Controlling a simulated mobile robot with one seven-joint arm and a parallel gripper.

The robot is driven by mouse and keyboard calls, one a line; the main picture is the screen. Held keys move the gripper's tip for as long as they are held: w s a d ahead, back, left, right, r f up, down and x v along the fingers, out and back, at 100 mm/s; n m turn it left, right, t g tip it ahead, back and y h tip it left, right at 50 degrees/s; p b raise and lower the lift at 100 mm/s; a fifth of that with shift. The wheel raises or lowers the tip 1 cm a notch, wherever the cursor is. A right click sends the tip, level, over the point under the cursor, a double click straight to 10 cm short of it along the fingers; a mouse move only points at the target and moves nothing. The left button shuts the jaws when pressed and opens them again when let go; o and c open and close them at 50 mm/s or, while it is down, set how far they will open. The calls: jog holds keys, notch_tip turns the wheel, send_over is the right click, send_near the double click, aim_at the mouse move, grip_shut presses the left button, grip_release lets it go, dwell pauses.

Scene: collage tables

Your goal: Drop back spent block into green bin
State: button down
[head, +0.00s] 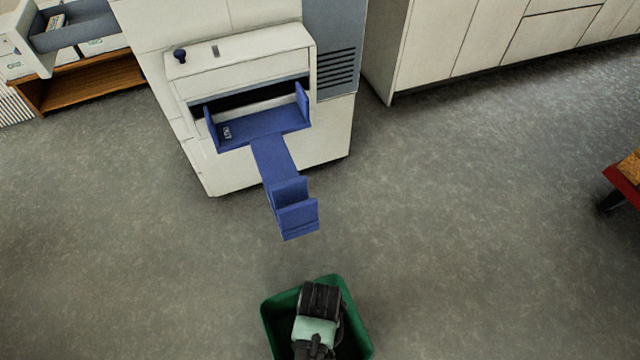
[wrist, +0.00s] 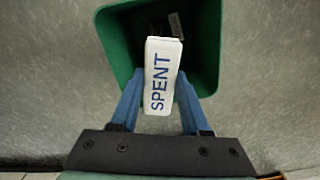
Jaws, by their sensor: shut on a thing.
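In the wrist view, my gripper (wrist: 158,105) has its blue fingers shut on a white block (wrist: 161,75) marked SPENT in blue letters. The block is held over the green bin (wrist: 119,40), whose opening lies below it. Inside the bin, a small dark or brownish item (wrist: 175,25) shows in part beyond the block. In the head view, my gripper (head: 318,300) is above the green bin (head: 271,322) at the bottom of the picture. My gripper hides the block and much of the bin's inside there.
A white machine (head: 240,60) with a blue tray (head: 262,127) and a blue chute (head: 285,190) stands beyond the bin. White cabinets (head: 450,40) are at the upper right. A red-edged table (head: 622,187) is at the right edge. Grey floor (head: 460,230) around the bin is clear.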

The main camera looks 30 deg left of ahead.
notch_tip(320, 180, down, 6)
jog(key=b, duration=0.6)
jog(key=shift+r, duration=0.15)
jog(key=shift+c, duration=1.5)
grip_release()
jog(key=shift+r, duration=0.1)
notch_tip(320, 180, up, 13)
jog(key=p, duration=0.6)
jog(key=shift+w, duration=0.1)
